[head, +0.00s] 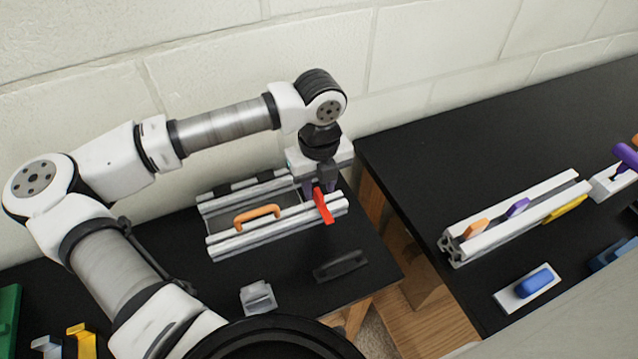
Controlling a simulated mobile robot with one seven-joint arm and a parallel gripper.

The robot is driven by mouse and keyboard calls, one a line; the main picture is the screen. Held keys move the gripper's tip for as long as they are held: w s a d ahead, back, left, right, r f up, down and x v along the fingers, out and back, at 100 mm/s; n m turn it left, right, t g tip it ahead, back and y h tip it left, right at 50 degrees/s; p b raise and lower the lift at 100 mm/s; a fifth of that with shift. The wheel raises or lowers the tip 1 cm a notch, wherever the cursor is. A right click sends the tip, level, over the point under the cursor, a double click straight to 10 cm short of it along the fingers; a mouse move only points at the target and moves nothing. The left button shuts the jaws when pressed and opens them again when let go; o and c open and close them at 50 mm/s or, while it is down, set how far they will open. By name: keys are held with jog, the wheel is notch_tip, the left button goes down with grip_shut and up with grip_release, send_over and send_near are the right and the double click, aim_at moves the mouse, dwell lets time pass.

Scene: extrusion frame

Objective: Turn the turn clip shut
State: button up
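The red turn clip (323,207) sits at the right end of the grey extrusion frame (228,247) on the black table. Its lower end slants across the front rail toward the lower right. My gripper (320,188) points down right above the clip, with its fingers at the clip's upper end. The fingers hide that end, so I cannot tell whether they touch or grip it. An orange handle (257,215) is on the frame, left of the clip.
A black handle-like part (341,266) and a grey block (258,298) lie on the table in front of the frame. A second black table (440,130) with another extrusion (520,215) stands to the right, across a gap. A pale block wall is behind.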

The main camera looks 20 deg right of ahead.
jog(key=shift+f, duration=0.85)
jog(key=shift+c, duration=0.3)
grip_shut()
